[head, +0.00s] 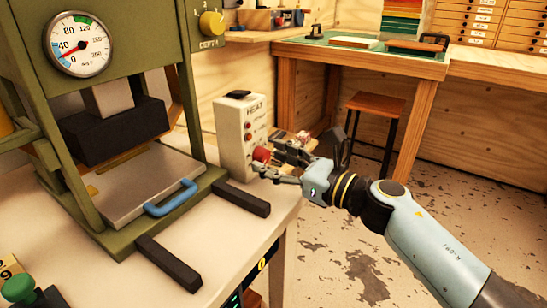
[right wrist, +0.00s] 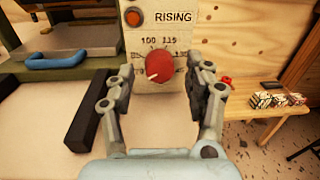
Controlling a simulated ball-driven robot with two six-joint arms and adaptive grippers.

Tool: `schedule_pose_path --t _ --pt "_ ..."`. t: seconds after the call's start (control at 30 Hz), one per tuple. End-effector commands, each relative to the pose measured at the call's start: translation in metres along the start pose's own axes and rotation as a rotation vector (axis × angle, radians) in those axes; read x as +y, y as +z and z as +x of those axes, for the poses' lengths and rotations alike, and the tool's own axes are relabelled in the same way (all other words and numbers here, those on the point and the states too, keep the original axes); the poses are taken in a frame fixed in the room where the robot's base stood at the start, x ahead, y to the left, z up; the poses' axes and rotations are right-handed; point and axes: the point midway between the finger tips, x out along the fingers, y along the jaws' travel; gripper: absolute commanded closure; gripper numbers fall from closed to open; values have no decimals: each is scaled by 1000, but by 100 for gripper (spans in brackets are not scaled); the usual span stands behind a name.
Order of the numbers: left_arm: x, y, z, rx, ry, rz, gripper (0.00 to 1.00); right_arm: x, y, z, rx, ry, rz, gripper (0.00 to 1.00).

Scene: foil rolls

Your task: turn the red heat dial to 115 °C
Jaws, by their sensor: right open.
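The red heat dial (right wrist: 160,63) is on the front of a cream box labelled HEAT (head: 231,128). In the right wrist view its white pointer mark faces down and to the left. The figures 100 and 115 are printed above the dial; the labels lower down are partly hidden or blurred. In the head view the dial (head: 261,155) is small beside my fingers. My right gripper (head: 268,158) is open, with one finger on each side of the dial. In the right wrist view the gripper (right wrist: 161,78) shows a gap on both sides; I cannot tell whether it touches. My left gripper is out of view.
A green press with a round gauge (head: 79,45) and a blue-handled plate (head: 145,185) stands left of the box. Dark rails (head: 168,262) stick out over the white table (head: 215,232). An orange RISING lamp (right wrist: 133,17) sits above the dial. A wooden stool (head: 377,103) stands behind.

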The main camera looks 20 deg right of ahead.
Motion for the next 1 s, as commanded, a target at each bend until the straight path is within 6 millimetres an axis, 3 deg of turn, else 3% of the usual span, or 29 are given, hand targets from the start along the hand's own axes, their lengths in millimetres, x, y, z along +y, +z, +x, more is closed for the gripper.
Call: schedule_pose_path --t 0.3,0.7,1.0 --pt "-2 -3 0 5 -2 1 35 0 0 4 -1 0 1 47" --pt "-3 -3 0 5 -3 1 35 0 0 4 0 0 1 98" --pt "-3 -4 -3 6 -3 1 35 0 1 4 2 0 28 100"
